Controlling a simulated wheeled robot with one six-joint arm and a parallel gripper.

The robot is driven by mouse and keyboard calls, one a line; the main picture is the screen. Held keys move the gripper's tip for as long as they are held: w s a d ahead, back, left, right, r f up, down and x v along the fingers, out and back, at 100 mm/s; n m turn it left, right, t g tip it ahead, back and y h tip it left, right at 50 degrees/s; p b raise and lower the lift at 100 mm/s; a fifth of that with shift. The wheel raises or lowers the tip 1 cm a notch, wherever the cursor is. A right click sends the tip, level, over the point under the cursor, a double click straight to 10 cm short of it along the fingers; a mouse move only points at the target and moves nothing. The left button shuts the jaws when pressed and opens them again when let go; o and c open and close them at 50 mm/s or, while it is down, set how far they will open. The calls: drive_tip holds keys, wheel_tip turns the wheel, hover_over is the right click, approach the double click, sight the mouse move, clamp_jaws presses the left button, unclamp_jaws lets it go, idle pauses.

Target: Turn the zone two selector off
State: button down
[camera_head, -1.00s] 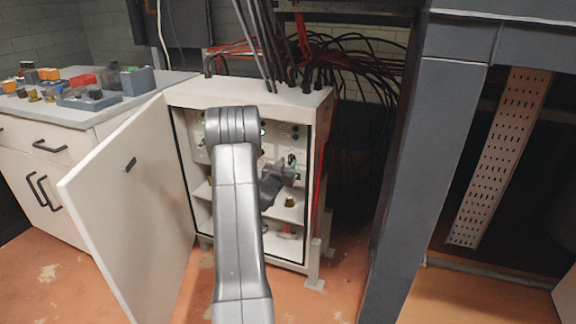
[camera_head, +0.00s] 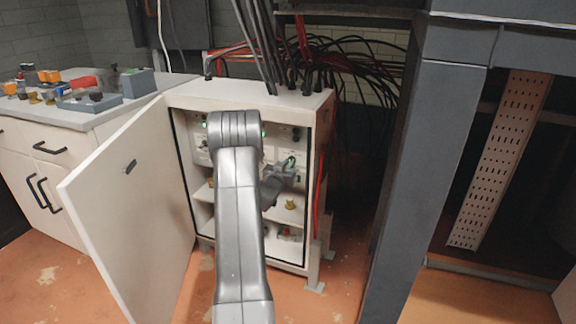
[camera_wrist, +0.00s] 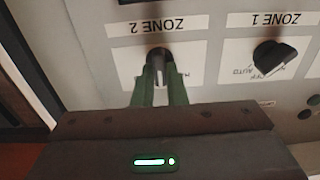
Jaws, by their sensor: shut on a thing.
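The zone two selector (camera_wrist: 158,57) is a dark knob on the white panel, under the upside-down "ZONE 2" label in the wrist view. My gripper (camera_wrist: 159,88) has its two green fingers on either side of it, shut on the knob. The fingers and gripper body hide most of the knob's plate and its position marks, so its setting is hard to read. In the head view my gripper (camera_head: 288,165) reaches the panel inside the open cabinet, and the knob is hidden there.
The zone one selector (camera_wrist: 275,58), a black knob with an "AUTO" mark, sits to the right in the wrist view. The white cabinet (camera_head: 250,95) has its door (camera_head: 130,210) swung open to the left. A grey post (camera_head: 415,180) stands to the right.

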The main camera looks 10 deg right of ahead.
drive_tip(key=c, duration=1.5)
unclamp_jaws()
drive_tip(key=shift+o, duration=0.2)
drive_tip(key=p+v, duration=0.2)
drive_tip(key=v, duration=1.1)
drive_tip(key=shift+s+a, duration=0.25)
drive_tip(key=shift+s, duration=0.05)
drive_tip(key=b+x, duration=0.2)
drive_tip(key=x, duration=1.1)
drive_tip(key=shift+w+d, duration=0.25)
drive_tip(key=shift+w, duration=0.05)
